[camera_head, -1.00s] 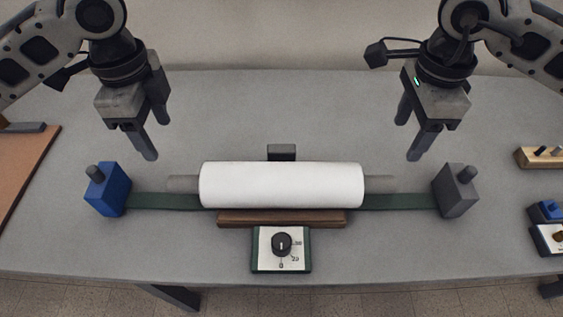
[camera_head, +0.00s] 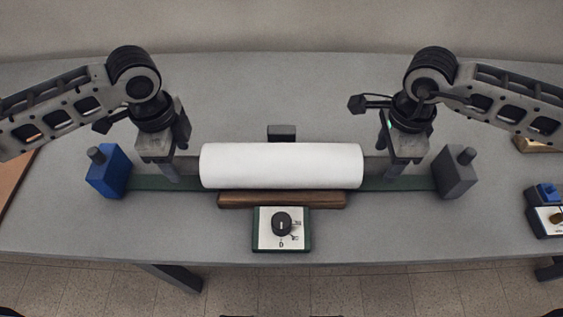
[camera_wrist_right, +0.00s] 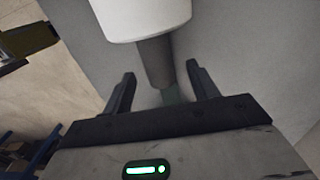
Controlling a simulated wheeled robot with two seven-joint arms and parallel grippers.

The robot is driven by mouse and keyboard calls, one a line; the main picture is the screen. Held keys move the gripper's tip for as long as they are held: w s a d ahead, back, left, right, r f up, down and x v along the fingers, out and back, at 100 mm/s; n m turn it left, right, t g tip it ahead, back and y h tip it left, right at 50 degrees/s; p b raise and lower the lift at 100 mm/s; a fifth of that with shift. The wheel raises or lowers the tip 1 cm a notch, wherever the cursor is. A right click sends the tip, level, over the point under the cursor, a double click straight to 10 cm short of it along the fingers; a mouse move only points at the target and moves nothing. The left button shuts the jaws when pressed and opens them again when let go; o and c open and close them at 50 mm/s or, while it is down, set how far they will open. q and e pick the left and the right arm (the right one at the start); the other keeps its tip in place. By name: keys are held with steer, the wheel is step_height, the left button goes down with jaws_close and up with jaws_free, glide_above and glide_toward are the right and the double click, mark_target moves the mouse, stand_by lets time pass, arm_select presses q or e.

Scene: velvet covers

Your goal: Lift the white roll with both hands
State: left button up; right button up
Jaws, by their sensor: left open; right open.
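The white roll (camera_head: 281,166) lies level across the middle of the table, with a thin grey end bar sticking out at each side. My left gripper (camera_head: 173,177) is open at the roll's left end bar, its fingers pointing down. My right gripper (camera_head: 391,178) is open at the right end bar. In the right wrist view the grey right end bar (camera_wrist_right: 156,62) runs out from the white roll (camera_wrist_right: 140,17) toward the gap between the open fingers of my right gripper (camera_wrist_right: 160,82). Whether the fingers touch the bars cannot be told.
A blue block (camera_head: 109,172) with a knob stands at the left and a grey one (camera_head: 455,172) at the right. A brown bar (camera_head: 281,200) and a dial box (camera_head: 282,229) sit in front of the roll. A small dark block (camera_head: 281,132) stands behind it.

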arm_select(q)
steer(key=shift+f, duration=1.95)
arm_select(e)
steer(key=shift+f, duration=1.95)
arm_select(q)
jaws_close()
arm_select(e)
jaws_close()
arm_select(q)
steer(key=shift+r, duration=0.1)
arm_select(e)
steer(key=shift+r, duration=0.1)
